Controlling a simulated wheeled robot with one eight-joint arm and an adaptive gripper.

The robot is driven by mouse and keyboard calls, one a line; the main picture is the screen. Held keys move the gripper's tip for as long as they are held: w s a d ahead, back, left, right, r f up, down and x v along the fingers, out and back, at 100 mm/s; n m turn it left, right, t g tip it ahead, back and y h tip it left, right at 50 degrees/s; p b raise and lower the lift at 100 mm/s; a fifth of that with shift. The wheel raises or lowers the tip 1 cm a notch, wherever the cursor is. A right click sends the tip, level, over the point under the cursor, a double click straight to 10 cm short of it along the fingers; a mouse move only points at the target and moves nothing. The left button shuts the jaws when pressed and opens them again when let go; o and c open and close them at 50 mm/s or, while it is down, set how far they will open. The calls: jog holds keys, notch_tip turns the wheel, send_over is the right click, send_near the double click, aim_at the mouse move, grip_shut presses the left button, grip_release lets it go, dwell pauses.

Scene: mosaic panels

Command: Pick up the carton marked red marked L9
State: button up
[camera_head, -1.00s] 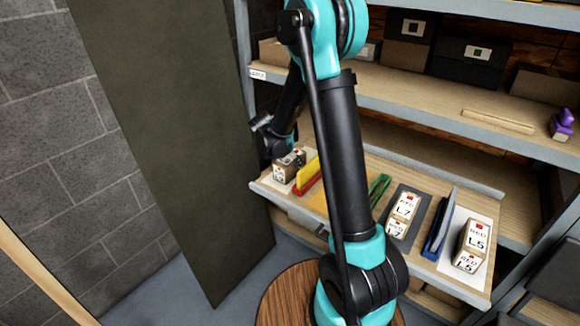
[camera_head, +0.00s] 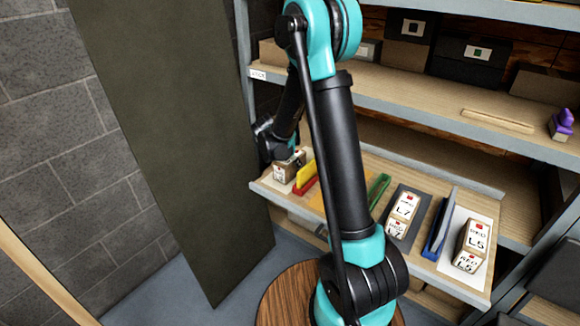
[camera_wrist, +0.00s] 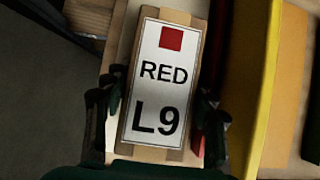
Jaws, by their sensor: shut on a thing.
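The carton marked RED L9 (camera_wrist: 160,85) fills the middle of the wrist view, its white label with a red square facing the camera. My gripper (camera_wrist: 157,118) is shut on it, with one dark finger on each side. In the head view the carton (camera_head: 288,168) is at the left end of the pulled-out shelf, partly hidden by my wrist. My gripper's fingers are hard to make out there. I cannot tell whether the carton still touches the shelf.
Yellow and red dividers (camera_head: 305,176) stand just right of the carton. Cartons marked L7 (camera_head: 403,207) and L5 (camera_head: 478,236) stand further right on the pulled-out shelf (camera_head: 372,160), with a blue divider (camera_head: 438,228) between them. A dark panel (camera_head: 170,130) stands close on the left.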

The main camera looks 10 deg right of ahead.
grip_shut()
jog(key=shift+r, duration=0.1)
